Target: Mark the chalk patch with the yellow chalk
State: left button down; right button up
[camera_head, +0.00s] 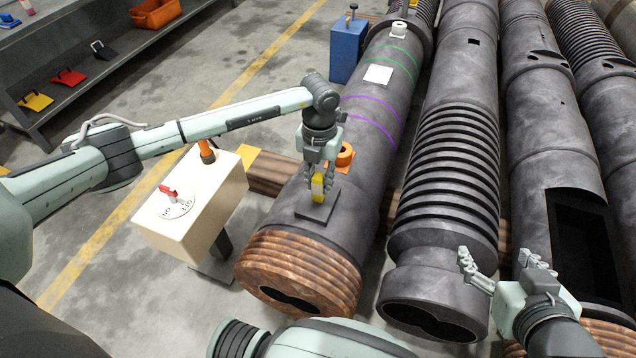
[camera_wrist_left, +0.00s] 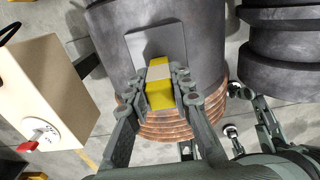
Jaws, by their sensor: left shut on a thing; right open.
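The yellow chalk (camera_head: 318,189) is between the fingers of my left gripper (camera_head: 318,174), which is shut on it. In the left wrist view the chalk (camera_wrist_left: 159,96) is a yellow block with a pale band across it, held between the fingertips (camera_wrist_left: 172,88). A dark grey square patch (camera_head: 313,212), probably the chalk patch, lies on the near end of the left barrel. It also shows in the left wrist view (camera_wrist_left: 168,42). The chalk is over its far part; whether they touch, I cannot tell. I see no yellow mark. My right gripper (camera_head: 503,270) is open and empty.
The left barrel (camera_head: 370,110) carries a white square (camera_head: 378,75), green and purple rings, and an orange fitting (camera_head: 345,155) close beside my left gripper. A cream box (camera_head: 190,215) with a red switch stands left. More barrels lie right. A shelf (camera_head: 75,60) is far left.

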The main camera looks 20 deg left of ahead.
pick_arm(q)
jog(key=shift+w, duration=0.25)
jog(key=shift+w+b, duration=0.3)
jog(key=shift+w, duration=0.1)
jog(key=shift+w, duration=0.1)
jog(key=shift+w+b, duration=0.35)
jog(key=shift+w, duration=0.1)
notch_tip(320, 180, up, 8)
jog(key=p, duration=0.5)
jog(key=shift+p, duration=0.4)
jog(key=shift+s, duration=0.1)
dwell(0.3)
